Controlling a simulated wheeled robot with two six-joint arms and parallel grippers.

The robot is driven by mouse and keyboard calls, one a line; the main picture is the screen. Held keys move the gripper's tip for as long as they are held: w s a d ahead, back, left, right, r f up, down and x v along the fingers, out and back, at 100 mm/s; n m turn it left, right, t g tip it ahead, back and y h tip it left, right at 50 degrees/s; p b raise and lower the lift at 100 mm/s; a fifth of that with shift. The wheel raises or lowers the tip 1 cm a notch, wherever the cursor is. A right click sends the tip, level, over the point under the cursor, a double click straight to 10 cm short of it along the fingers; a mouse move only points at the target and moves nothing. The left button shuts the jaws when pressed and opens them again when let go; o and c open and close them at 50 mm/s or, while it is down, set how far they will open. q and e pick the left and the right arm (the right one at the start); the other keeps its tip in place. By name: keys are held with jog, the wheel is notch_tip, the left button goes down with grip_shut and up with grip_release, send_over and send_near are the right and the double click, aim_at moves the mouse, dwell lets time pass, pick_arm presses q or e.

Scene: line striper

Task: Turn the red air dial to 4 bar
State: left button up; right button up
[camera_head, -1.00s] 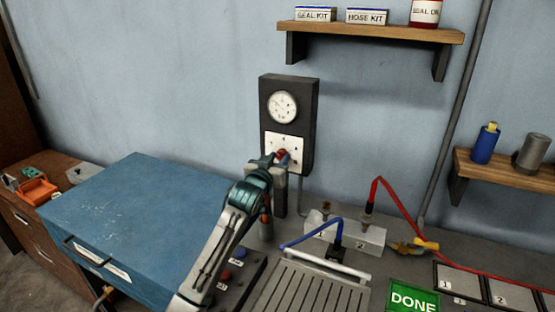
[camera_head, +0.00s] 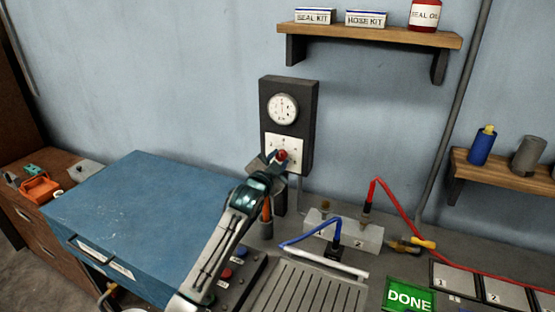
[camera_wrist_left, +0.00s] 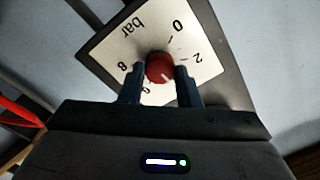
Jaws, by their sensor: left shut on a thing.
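The red air dial (camera_head: 282,155) sits on a white scale plate (camera_head: 296,143) on the dark wall panel (camera_head: 305,100), below a round white gauge (camera_head: 283,109). My left gripper (camera_head: 279,157) is shut on the dial. In the left wrist view the dial (camera_wrist_left: 160,68) is between the two fingers. A pale mark on it points towards the bottom and slightly right of that picture. The scale's 0, 2, 8 and "bar" show there, with the 6 partly visible; I cannot make out the 4. My right gripper is not in view.
A blue box (camera_head: 145,215) stands left of my left arm. A grey block (camera_head: 343,236) with blue and red hoses and a green DONE button (camera_head: 409,297) are to the right. A wooden shelf (camera_head: 370,33) hangs above right.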

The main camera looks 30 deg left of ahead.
pick_arm(q)
jog(key=shift+m, duration=0.4)
jog(key=o, duration=1)
jog(key=s+b, duration=0.1)
jog(key=s, duration=0.2)
jog(key=s+b, duration=0.1)
jog(key=s, duration=0.3)
jog(key=s+b, duration=0.2)
jog(key=s, duration=0.1)
jog(key=shift+s+d+f, duration=0.15)
jog(key=shift+s+d, duration=0.25)
